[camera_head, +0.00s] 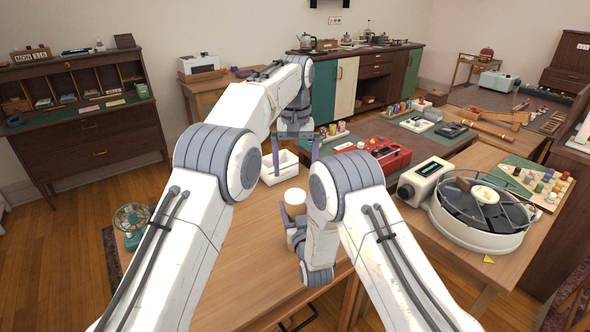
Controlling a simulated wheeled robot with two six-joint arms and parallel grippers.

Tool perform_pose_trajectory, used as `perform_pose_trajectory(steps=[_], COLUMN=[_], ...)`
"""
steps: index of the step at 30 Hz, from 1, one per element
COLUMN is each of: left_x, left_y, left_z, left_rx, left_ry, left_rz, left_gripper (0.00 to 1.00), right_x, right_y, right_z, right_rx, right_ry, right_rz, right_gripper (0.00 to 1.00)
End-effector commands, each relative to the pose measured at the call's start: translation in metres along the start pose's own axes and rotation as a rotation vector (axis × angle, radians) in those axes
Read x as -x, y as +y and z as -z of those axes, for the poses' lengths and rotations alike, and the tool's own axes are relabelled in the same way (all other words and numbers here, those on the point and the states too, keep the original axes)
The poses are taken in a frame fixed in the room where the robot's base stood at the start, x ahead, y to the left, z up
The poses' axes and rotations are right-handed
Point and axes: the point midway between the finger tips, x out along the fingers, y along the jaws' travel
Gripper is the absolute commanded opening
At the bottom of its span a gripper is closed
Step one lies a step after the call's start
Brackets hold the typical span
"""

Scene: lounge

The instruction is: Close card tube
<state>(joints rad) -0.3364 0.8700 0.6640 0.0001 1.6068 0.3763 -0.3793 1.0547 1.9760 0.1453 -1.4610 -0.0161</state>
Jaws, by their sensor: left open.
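A short round container with a cream top (295,197) stands on the wooden table near the middle of the view; it may be the card tube, but I cannot tell for sure. Its lower part is partly hidden by my right arm. My left gripper (294,154) is open, its two fingers pointing down over the white tray, behind the cream-topped container. My right arm bends down in front of the container.
A white open tray (267,178) sits under my left gripper. A red device (391,157) and small jars stand on the table behind. A white round machine (482,212) stands at the right. The wooden table (262,228) is bare in front of the tray.

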Motion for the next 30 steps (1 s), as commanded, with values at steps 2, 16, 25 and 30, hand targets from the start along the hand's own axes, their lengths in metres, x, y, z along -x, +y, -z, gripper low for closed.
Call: perform_pose_trajectory(steps=[2,16,25,30], left_x=[0.0,-0.001,-0.007,-0.011], left_y=[0.0,0.0,0.0,0.0], left_z=[0.0,0.0,0.0,0.0], left_rx=[0.0,0.0,0.0,0.0], left_ry=[0.0,0.0,0.0,0.0], left_rz=[0.0,0.0,0.0,0.0], left_gripper=[1.0,1.0,1.0,1.0], right_x=[0.0,0.003,0.052,0.084], right_y=[0.0,0.0,0.0,-0.001], right_z=[0.0,0.0,-0.002,-0.002], right_rx=[0.0,0.0,0.0,0.001], right_ry=[0.0,-0.001,-0.004,-0.003], right_rz=[0.0,0.001,0.001,0.002], right_gripper=[0.0,0.96,0.96,0.96])
